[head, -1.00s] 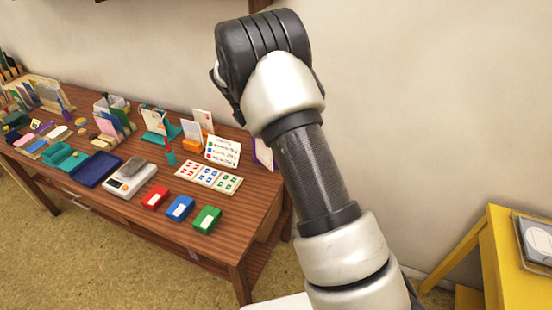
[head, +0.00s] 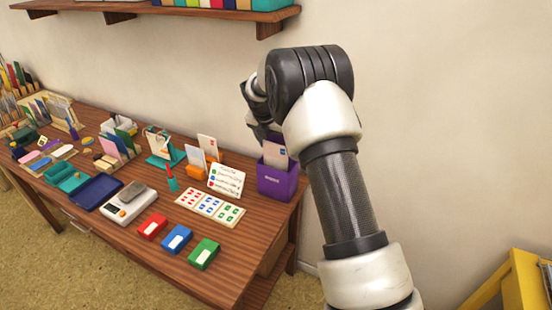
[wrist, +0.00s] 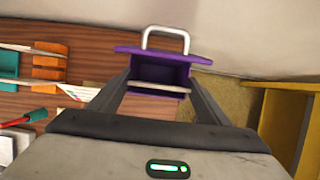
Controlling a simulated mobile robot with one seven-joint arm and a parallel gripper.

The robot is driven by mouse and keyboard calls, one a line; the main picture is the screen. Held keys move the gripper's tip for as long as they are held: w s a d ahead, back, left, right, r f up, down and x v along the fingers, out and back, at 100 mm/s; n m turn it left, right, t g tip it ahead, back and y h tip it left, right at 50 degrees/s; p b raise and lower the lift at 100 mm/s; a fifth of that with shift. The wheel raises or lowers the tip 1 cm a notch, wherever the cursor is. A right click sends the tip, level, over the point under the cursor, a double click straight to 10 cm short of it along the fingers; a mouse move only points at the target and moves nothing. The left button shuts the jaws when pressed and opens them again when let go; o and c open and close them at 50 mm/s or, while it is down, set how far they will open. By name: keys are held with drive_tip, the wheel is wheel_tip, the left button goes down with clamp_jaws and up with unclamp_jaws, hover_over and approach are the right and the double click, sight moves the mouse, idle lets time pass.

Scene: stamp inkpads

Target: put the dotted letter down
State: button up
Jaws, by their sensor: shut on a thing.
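My gripper (wrist: 159,92) is shut on a pale letter (wrist: 158,88), which shows edge-on in the wrist view. In the head view the letter (head: 281,156) hangs upright at the mouth of a purple box (head: 277,183), with a small blue mark and a reddish mark on its face. The box also shows in the wrist view (wrist: 160,73), with a pale wire handle at its far side. The letter's lower part is hidden by the box front in the head view. I cannot tell whether it touches the bottom, and no dots can be made out.
Red, blue and green pads (head: 204,253) line the front edge. A shelf (head: 150,10) hangs on the wall above. A yellow stand (head: 522,285) is at right.

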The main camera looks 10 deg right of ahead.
sight(275, 153)
drive_tip(key=shift+f, duration=1.95)
